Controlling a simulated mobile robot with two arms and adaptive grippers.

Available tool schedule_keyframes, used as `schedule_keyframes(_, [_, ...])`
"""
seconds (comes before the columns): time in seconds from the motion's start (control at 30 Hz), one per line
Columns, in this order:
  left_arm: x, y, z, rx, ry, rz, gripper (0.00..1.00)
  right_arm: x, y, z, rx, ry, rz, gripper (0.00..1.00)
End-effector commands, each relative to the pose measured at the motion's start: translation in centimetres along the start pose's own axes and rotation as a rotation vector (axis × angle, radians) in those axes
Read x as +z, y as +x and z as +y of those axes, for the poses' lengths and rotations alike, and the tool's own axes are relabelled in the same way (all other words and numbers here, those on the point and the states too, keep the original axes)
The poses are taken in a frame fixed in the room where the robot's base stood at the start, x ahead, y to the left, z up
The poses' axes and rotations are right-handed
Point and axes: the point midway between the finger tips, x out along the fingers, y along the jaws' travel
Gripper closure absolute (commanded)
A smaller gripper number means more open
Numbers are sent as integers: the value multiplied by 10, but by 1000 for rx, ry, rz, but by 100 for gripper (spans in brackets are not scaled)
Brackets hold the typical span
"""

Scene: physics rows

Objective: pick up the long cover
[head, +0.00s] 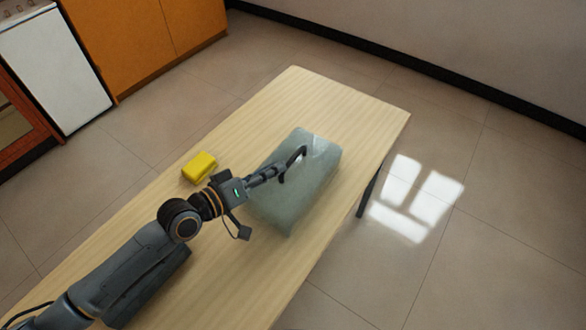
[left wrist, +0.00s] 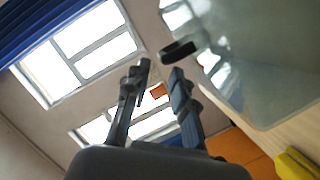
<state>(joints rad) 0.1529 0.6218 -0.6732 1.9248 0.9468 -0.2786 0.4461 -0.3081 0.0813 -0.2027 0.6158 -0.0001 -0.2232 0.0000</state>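The long cover (head: 312,190) is a translucent grey-green box shape on the wooden table, with a dark arched handle (head: 302,150) on top. It also fills the upper right of the left wrist view (left wrist: 265,60), with the handle (left wrist: 180,49) just beyond my fingertips. My left gripper (head: 279,170) reaches over the cover from the left, close to the handle. In the left wrist view its two fingers (left wrist: 159,72) stand apart with nothing seen between them. Whether a finger touches the handle I cannot tell. My right gripper is not in view.
A yellow block (head: 199,167) lies on the table (head: 345,105) left of the cover; it also shows in the left wrist view (left wrist: 297,164). The table's far end is clear. A dark long shape under my left arm is partly hidden.

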Motion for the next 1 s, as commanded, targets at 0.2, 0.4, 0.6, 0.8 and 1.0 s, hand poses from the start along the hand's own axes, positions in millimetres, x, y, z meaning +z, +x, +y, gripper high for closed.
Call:
schedule_keyframes(0.2, [0,21,-1,-1,1,0,75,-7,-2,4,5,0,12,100])
schedule_keyframes(0.4, [-1,45,-1,0,0,0,75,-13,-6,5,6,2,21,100])
schedule_keyframes(0.6, [0,70,-2,-1,0,1,75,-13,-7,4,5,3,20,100])
schedule_keyframes(0.8, [1,74,-3,-1,1,-1,75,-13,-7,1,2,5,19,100])
schedule_keyframes(1.0, [1,73,-3,-1,1,-1,99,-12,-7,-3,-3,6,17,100])
